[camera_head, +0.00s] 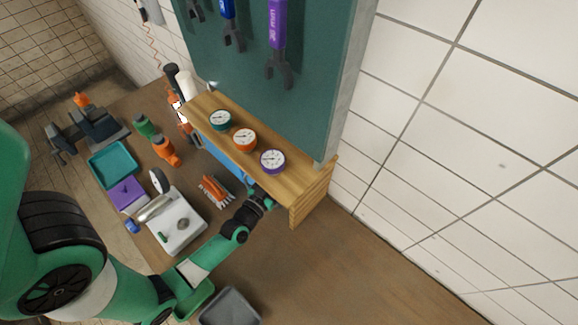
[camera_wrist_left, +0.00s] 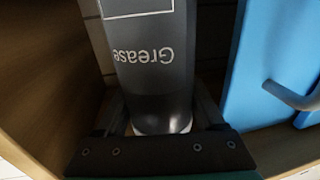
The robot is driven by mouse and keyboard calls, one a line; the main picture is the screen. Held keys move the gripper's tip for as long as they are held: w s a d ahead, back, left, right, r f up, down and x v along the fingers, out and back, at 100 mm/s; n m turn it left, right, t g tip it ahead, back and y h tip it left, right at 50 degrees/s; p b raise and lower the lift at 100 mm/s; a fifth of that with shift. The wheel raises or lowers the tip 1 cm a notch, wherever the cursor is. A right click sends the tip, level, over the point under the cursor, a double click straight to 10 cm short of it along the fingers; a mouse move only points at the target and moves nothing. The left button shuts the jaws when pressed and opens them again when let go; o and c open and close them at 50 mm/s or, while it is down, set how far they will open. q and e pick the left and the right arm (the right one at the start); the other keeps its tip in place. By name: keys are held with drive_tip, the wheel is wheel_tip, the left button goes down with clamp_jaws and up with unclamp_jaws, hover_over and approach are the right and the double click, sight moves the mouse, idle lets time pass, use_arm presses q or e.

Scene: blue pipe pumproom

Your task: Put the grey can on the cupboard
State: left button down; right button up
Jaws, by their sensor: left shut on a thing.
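The grey can (camera_wrist_left: 150,62), dark with upside-down "Grease" lettering, stands between my left gripper's fingers (camera_wrist_left: 160,108) in the left wrist view. The left gripper is shut on it. In the head view my left gripper (camera_head: 264,196) reaches in at the front right of the wooden cupboard (camera_head: 298,190), below its top; the can is hidden there. In the wrist view a wooden panel (camera_wrist_left: 40,75) lies left of the can and a blue door (camera_wrist_left: 268,60) with a grey handle lies right. My right gripper is not in view.
Teal (camera_head: 220,119), orange (camera_head: 245,139) and purple (camera_head: 272,161) gauges occupy the cupboard top; bare wood lies right of the purple one. A green tool board (camera_head: 290,95) rises behind.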

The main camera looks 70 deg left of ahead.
use_arm(q)
drive_tip(key=w, duration=0.1)
drive_tip(key=w+a+f+b, duration=0.1)
drive_tip(key=w+a+b, duration=0.1)
drive_tip(key=shift+w+a+f, duration=0.2)
drive_tip(key=shift+f, duration=0.2)
drive_tip(key=shift+c, duration=1.4)
unclamp_jaws()
drive_tip(key=p+v, duration=0.2)
drive_tip(key=v, duration=1)
drive_tip(key=shift+r, duration=0.2)
